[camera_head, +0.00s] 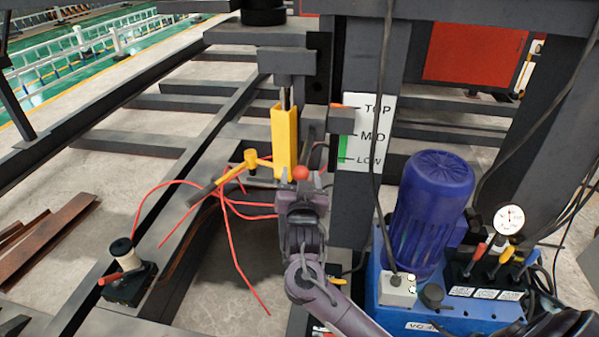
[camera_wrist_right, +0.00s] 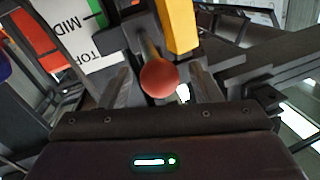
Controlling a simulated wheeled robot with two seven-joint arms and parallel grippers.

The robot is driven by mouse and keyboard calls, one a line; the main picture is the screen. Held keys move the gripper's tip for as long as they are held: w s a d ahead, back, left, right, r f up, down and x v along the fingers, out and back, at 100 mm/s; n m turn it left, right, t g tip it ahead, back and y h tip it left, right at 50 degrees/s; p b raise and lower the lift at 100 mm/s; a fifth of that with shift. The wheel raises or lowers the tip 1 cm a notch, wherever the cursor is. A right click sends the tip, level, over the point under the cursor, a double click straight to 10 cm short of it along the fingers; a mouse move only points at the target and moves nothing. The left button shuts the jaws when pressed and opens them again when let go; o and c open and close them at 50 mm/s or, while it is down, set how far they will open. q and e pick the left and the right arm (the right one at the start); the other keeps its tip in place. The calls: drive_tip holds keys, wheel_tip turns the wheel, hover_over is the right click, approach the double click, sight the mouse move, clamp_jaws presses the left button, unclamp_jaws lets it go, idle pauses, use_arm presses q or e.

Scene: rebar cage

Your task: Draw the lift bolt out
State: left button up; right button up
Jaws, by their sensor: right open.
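A red ball knob (camera_head: 300,172) on a short yellow stem, seemingly the lift bolt's handle, sits at the foot of an upright yellow channel (camera_head: 284,140). My right gripper (camera_head: 298,187) is right in front of the knob, coming from below. In the right wrist view the knob (camera_wrist_right: 159,78) lies between the two spread fingers of the right gripper (camera_wrist_right: 160,92), with a gap on each side. The stem runs away from me behind the knob into dark metal; its far end is hidden. My left gripper is not in view.
A TOP/MID/LOW plate (camera_head: 362,132) is on the post at right. A blue motor pump (camera_head: 433,215) with hoses stands right of my arm. Dark beams surround the area.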

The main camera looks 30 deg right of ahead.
drive_tip(key=shift+w+d, duration=0.35)
drive_tip(key=shift+w, duration=0.25)
clamp_jaws()
drive_tip(key=p+v, duration=0.1)
drive_tip(key=v, duration=0.1)
drive_tip(key=a+p+v, duration=0.1)
drive_tip(key=v, duration=0.2)
drive_tip(key=shift+w, duration=0.3)
drive_tip(key=shift+w+d+f, duration=0.1)
drive_tip(key=shift+f, duration=0.05)
drive_tip(key=shift+c, duration=1.1)
unclamp_jaws()
drive_tip(key=shift+o, duration=1.1)
